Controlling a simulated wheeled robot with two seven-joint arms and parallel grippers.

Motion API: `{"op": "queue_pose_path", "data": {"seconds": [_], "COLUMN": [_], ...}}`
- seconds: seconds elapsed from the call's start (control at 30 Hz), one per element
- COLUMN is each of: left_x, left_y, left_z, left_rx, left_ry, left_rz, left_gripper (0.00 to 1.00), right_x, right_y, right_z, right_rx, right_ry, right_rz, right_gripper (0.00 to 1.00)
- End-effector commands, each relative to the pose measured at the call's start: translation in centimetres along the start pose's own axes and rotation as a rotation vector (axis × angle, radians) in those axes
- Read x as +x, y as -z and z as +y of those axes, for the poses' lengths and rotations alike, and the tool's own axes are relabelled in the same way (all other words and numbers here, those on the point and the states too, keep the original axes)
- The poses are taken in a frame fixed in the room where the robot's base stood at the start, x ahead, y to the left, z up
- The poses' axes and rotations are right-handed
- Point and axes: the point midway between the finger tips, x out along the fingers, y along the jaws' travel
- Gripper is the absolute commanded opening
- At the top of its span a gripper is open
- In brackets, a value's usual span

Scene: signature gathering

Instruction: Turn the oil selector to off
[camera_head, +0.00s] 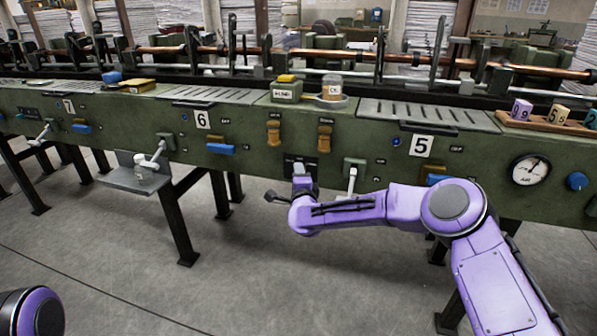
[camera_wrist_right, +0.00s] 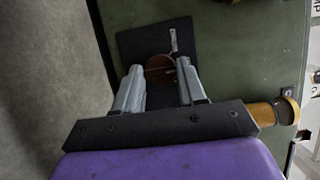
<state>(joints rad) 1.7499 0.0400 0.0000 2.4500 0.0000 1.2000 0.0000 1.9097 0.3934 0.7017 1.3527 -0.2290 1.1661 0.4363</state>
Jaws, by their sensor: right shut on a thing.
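The oil selector appears to be the round reddish-brown knob (camera_wrist_right: 158,74) on a black plate (camera_wrist_right: 133,42) on the green machine front, in the right wrist view. A pale label shows on the plate. My right gripper (camera_wrist_right: 160,67) has one grey finger on each side of the knob and is shut on it. In the head view, my right gripper (camera_head: 299,172) reaches the panel in front of a black plate (camera_head: 312,161), between stations 6 and 5. It hides the knob there. My left gripper is out of view.
Two amber handles (camera_head: 273,132) (camera_head: 325,138) are on the panel above the gripper. A white lever (camera_head: 352,178) is just right of it. A grey shelf (camera_head: 138,178) juts out at the left. The floor (camera_head: 100,265) in front is clear.

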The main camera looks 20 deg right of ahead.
Motion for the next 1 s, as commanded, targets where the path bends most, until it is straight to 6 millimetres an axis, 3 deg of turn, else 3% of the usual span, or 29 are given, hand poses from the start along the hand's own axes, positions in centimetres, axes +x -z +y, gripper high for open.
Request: {"op": "queue_pose_path", "data": {"seconds": [0.53,0.57,0.6,1.0], "left_x": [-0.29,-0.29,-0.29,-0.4], "left_y": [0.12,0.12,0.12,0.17], "left_z": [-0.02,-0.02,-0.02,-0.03], "left_rx": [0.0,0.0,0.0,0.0], "left_ry": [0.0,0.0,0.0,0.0], "left_rz": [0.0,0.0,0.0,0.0], "left_gripper": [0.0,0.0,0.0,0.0], "right_x": [-0.06,-0.06,-0.06,-0.88], "right_y": [-0.12,-0.12,-0.11,-0.12], "right_z": [0.13,0.13,0.13,-0.08], "right_rx": [-0.023,-0.023,-0.023,-0.021], "right_ry": [-0.011,-0.011,-0.011,-0.009], "right_rz": [-0.003,-0.003,-0.003,-0.003], "right_gripper": [0.1,0.5,0.63,0.66]}}
